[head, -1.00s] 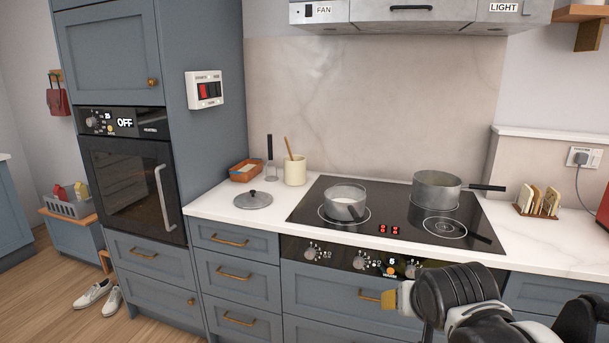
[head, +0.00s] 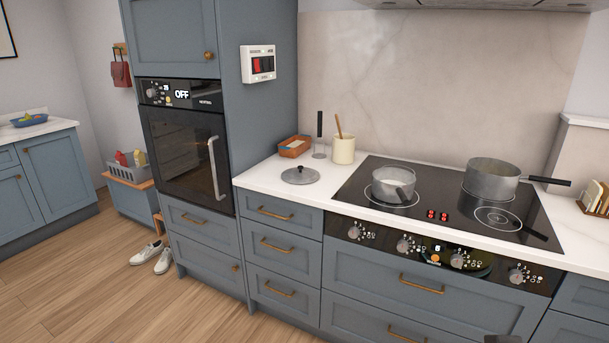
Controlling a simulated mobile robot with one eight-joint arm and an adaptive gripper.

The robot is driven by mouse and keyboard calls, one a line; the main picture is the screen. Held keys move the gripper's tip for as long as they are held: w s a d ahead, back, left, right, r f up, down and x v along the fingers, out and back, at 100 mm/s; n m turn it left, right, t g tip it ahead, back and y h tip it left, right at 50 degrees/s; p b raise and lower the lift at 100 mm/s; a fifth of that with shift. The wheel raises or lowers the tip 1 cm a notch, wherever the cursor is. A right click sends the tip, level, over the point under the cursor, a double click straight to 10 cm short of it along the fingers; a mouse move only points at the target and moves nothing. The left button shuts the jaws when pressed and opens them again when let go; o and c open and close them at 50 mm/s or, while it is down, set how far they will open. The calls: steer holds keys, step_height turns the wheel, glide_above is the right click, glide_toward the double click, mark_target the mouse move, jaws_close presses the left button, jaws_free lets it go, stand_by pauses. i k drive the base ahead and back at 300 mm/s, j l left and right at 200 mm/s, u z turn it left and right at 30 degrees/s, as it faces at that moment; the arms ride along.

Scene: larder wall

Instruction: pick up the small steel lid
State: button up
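The small steel lid (head: 300,175) is a round grey disc with a dark knob on top. It lies flat on the white worktop (head: 258,170), left of the black hob, with nothing on it. My gripper's fingers are not seen in the head view. Only a small dark piece shows at the bottom edge, right of centre, and I cannot tell what part it is.
A small pan (head: 393,186) and a larger pot (head: 491,179) stand on the hob (head: 445,216). Behind the lid are an orange-brown tray (head: 294,147), an upright dark-handled utensil (head: 319,135) and a cream crock (head: 343,150). The tall oven cabinet (head: 262,125) rises to the left.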

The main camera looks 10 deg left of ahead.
mark_target(299, 174)
steer(key=i+j+z, duration=0.1)
steer(key=i+j, duration=0.3)
steer(key=j, duration=0.25)
steer(key=i+j+z, duration=0.15)
steer(key=j, duration=0.15)
steer(key=i+j, duration=0.2)
steer(key=i+j+z, duration=0.15)
steer(key=j, duration=0.3)
steer(key=i+j, duration=0.15)
steer(key=j, duration=0.2)
steer(key=i+j+z, duration=0.15)
steer(key=j, duration=0.2)
